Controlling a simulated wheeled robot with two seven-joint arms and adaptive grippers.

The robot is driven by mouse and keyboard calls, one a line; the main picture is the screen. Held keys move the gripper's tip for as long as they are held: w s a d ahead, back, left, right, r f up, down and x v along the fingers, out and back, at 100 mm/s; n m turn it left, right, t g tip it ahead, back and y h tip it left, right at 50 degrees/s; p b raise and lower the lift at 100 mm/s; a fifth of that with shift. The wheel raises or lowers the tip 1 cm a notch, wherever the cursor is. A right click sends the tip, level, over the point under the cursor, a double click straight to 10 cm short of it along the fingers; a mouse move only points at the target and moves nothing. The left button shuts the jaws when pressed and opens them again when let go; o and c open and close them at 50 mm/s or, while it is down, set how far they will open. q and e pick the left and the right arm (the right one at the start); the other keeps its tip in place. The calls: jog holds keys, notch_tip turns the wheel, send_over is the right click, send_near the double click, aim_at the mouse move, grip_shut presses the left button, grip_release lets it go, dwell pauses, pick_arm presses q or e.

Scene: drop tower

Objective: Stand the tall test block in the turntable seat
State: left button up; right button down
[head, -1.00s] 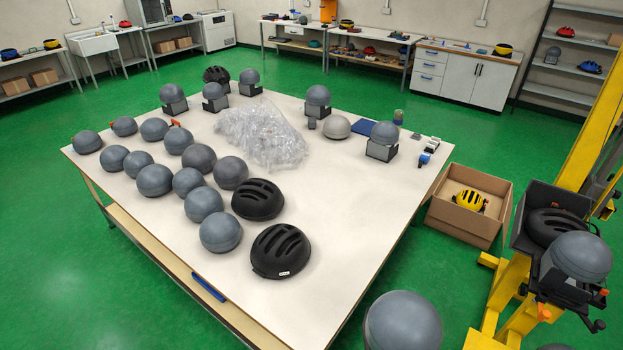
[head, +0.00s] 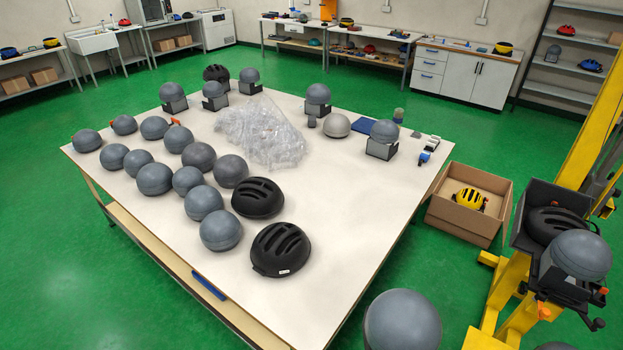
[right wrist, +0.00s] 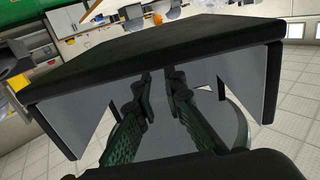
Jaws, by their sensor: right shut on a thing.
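I cannot pick out the tall test block or the turntable seat for sure in either view. In the right wrist view, my right gripper (right wrist: 165,85) has green ribbed fingers drawn close together. A large box-like thing with a black top (right wrist: 150,55), grey faces and black edges spans the view around the fingers. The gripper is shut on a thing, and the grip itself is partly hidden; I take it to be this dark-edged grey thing. A pale curved rim (right wrist: 238,125) shows behind the fingers. The head view shows neither gripper.
A large white table (head: 340,215) carries several grey headforms (head: 220,230), black helmets (head: 281,250), headforms on black stands (head: 384,132) and a clear plastic heap (head: 262,135). A yellow tower (head: 598,125) with a black helmet and grey headform stands right. A cardboard box (head: 462,222) holds a yellow helmet.

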jog(key=shift+r, duration=0.25)
dwell(0.4)
jog(key=shift+w+a+r, duration=0.1)
jog(key=shift+a, duration=0.1)
jog(key=w+a+n+g+y, duration=0.2)
jog(key=a+n+y, duration=0.3)
jog(key=a, duration=0.6)
jog(key=w+a+f+n+g+y, duration=0.1)
jog(key=w+a+n+g+y, duration=0.2)
jog(key=a+y, duration=0.6)
jog(key=shift+a+f+n+g+y, duration=0.15)
jog(key=shift+a+n+g+y, duration=0.15)
jog(key=shift+a+n+g, duration=1)
jog(key=shift+d, duration=0.25)
